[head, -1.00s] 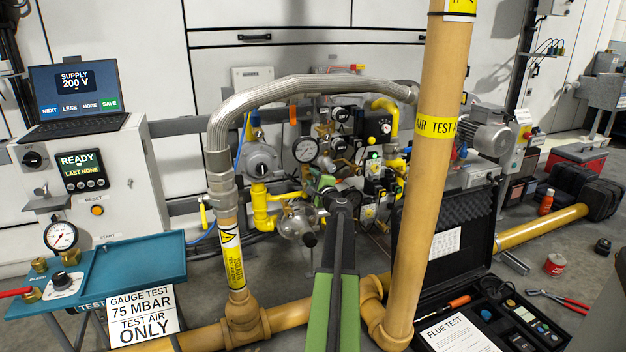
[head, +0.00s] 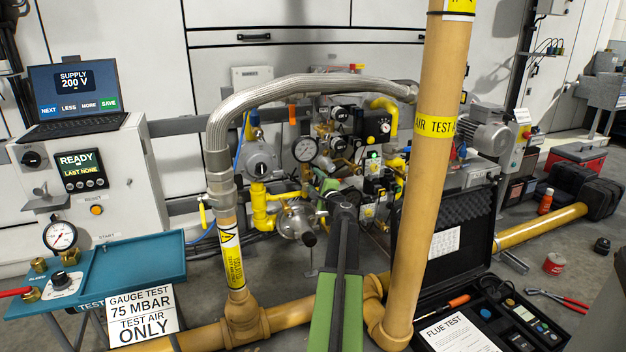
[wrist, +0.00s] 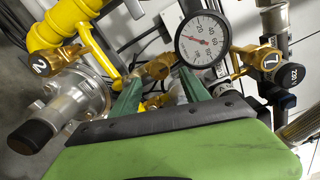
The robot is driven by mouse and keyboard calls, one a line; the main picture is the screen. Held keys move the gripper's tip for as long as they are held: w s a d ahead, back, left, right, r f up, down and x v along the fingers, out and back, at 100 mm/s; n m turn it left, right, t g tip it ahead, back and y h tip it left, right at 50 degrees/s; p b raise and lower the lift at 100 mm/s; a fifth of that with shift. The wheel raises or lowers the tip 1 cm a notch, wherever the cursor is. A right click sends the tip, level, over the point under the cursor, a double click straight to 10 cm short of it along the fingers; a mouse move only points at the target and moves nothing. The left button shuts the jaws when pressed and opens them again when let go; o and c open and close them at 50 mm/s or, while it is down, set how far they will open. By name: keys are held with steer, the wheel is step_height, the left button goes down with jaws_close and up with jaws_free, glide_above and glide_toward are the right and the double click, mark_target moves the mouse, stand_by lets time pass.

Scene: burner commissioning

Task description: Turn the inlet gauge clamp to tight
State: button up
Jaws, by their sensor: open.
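The pressure gauge (head: 305,149) has a white dial and stands among the pipework in the head view. It shows close up in the wrist view (wrist: 202,40), with brass fittings (wrist: 160,66) to its lower left and a brass valve (wrist: 258,60) to its right. I cannot tell for sure which fitting is the inlet gauge clamp or how it is turned. My gripper (wrist: 161,82) is open, its two green fingers pointing towards the brass fittings below the gauge. No object is clearly held, and contact cannot be told. In the head view my arm hides part of this area.
A yellow pipe (wrist: 97,52) and a silver regulator (wrist: 78,100) are close on the left in the wrist view. A tall tan pipe (head: 426,180) rises right of my arm, and a braided hose (head: 300,88) arches above. An open black case (head: 447,240) stands right.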

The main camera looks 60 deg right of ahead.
steer(key=v, duration=1.4)
steer(key=shift+a, duration=0.2)
steer(key=shift+s, duration=0.15)
